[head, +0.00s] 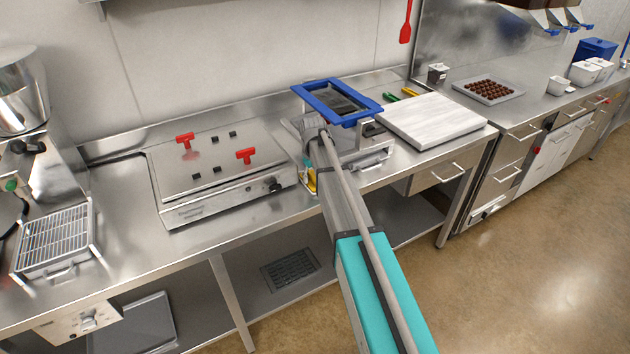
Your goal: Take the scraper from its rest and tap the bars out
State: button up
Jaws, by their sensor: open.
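My arm reaches from the bottom edge to the counter, and my gripper (311,126) is at its far end, beside a blue-framed dark piece (338,101). The gripper is open; its fingertips are small and partly hidden, and I see nothing held. The blue frame sits raised above a metal unit; its dark inside may be a mould, but no separate bars can be made out. A small yellow part (311,180) shows below the gripper. Green-handled (390,97) and yellow-handled (409,92) tools lie behind the white board. I cannot tell which thing is the scraper or its rest.
A flat metal unit (215,160) with red T-shaped handles stands left of my arm. A white board (430,119) lies to the right. Farther right is a tray (456,88) of brown pieces. A red spatula (406,22) hangs on the wall. A wire rack (55,238) is far left.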

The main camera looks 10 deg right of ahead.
grip_shut()
dwell(0.4)
jog(key=shift+r, duration=0.1)
notch_tip(320, 180, up, 3)
jog(key=p, duration=0.3)
jog(key=s+r+p, duration=0.9)
jog(key=s+p, duration=0.1)
jog(key=s, duration=0.4)
jog(key=shift+a+r, duration=0.4)
